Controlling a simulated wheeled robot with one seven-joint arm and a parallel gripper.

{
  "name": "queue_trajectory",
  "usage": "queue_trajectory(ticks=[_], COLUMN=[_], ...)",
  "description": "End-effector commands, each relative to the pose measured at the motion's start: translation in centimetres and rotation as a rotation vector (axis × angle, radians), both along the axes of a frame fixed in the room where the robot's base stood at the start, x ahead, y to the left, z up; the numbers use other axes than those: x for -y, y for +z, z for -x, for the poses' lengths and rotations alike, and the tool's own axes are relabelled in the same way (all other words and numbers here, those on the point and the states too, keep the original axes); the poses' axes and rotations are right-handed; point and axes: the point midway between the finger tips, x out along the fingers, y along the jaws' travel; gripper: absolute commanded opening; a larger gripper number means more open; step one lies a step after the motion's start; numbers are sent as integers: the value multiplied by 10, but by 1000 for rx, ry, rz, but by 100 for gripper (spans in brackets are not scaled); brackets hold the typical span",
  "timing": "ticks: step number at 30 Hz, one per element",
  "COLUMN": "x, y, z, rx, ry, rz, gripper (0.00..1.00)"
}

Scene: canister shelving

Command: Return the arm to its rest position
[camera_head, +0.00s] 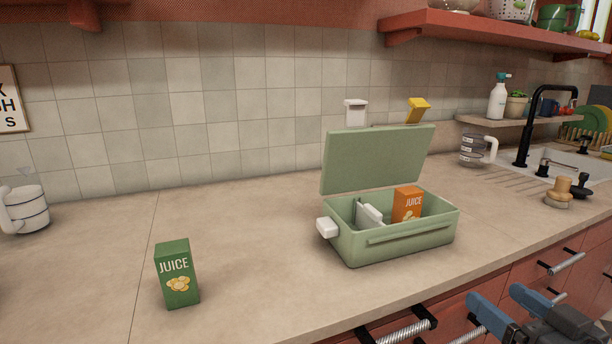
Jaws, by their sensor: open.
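My gripper (500,311) shows at the bottom right of the head view, in front of the drawers and below the counter's front edge. Its two blue-grey fingers are apart, with nothing seen between them. It is apart from the things on the counter. The rest of my arm is mostly out of view.
A green lunchbox (409,241) stands open on the counter (255,235), with an orange juice box (407,204) and a white item (368,214) inside. A green juice box (177,275) stands at left. Drawer handles (562,263) jut out near my gripper. A sink (560,163) is at right.

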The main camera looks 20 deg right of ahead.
Motion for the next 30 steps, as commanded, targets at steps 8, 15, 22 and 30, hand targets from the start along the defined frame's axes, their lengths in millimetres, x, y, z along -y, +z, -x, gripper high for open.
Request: queue_trajectory(ticks=[8,15,22,30], x=[-46,-97,-139,-176], y=[-57,-98,-105,-87], z=[37,101,171,239], rx=[-95,-172,-202,-196], ry=[-61,-97,-55,62], rz=[-52,-42,11,64], gripper=[85,85,85,85])
